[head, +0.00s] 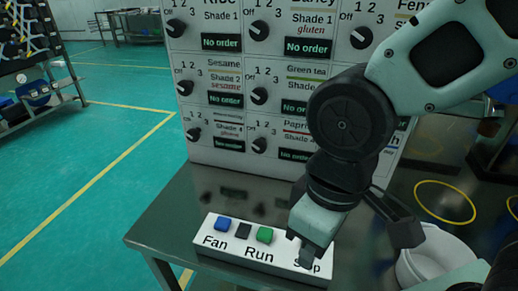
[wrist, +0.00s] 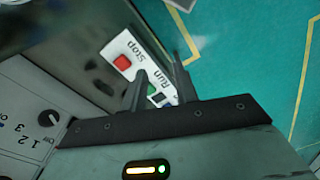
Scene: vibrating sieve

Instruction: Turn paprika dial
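The paprika dial (head: 259,145) is a black knob on the lower part of the white panel. It stands left of the partly hidden paprika label (head: 297,124), with 1 and 2 marked above it; its exact setting is too small to read. My gripper (wrist: 160,72) points downward in front of the panel, to the right of the dial and apart from it. Its two dark fingers show apart and empty in the wrist view, over the button box. A black dial (wrist: 47,119) shows at the left of the wrist view; I cannot tell which one it is.
The white button box (head: 232,253) with Fan, Run and Stop labels lies on the dark table (head: 160,222), below my gripper. Several other dials fill the panel (head: 240,175). A white bucket (head: 440,252) stands at the right.

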